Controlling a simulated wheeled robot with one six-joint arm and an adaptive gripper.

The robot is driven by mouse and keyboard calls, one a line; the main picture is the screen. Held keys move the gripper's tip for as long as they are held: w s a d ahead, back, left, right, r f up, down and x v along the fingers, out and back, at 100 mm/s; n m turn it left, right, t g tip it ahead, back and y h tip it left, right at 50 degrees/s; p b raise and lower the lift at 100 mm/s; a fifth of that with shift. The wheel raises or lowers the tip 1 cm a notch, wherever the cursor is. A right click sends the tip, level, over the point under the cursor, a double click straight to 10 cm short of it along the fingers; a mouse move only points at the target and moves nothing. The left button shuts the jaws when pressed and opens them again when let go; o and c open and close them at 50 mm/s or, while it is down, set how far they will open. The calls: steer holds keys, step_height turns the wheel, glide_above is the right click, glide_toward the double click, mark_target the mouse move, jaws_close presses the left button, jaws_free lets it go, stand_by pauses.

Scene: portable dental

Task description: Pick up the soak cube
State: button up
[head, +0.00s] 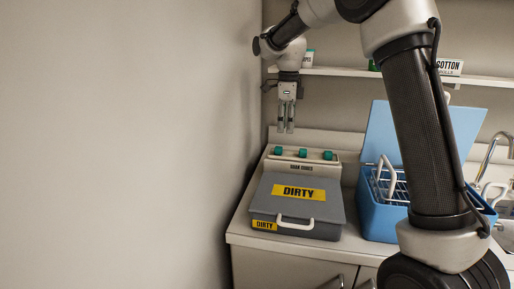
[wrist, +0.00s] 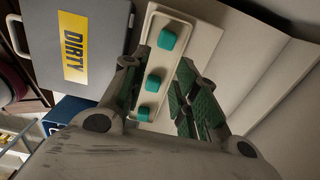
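Three teal soak cubes stand in a row on a pale tray (head: 291,160) at the back of the counter: a left one (head: 277,150), a middle one (head: 302,153) and a right one (head: 327,155). My gripper (head: 285,130) points down above the tray's left part, between the left and middle cubes in the head view. In the wrist view my gripper (wrist: 161,65) has its two fingers apart with nothing held. The cubes there run from the top one (wrist: 168,40) through the middle one (wrist: 153,82) to the low one (wrist: 143,113), all beyond the fingers.
A grey box with a yellow DIRTY label (head: 298,192) and closed lid sits in front of the tray. A blue open-lidded bin (head: 382,219) with a wire rack stands to the right. A wall (head: 120,140) is close on the left; a shelf (head: 345,72) runs above.

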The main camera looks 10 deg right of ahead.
mark_target(278, 151)
steer(key=shift+w+a+f+m, duration=0.3)
steer(key=shift+w+a+f, duration=0.4)
steer(key=shift+a+f, duration=0.05)
steer(key=f, duration=0.7)
steer(key=shift+s+d, duration=0.25)
steer(key=shift+d, duration=0.05)
steer(key=c, duration=0.4)
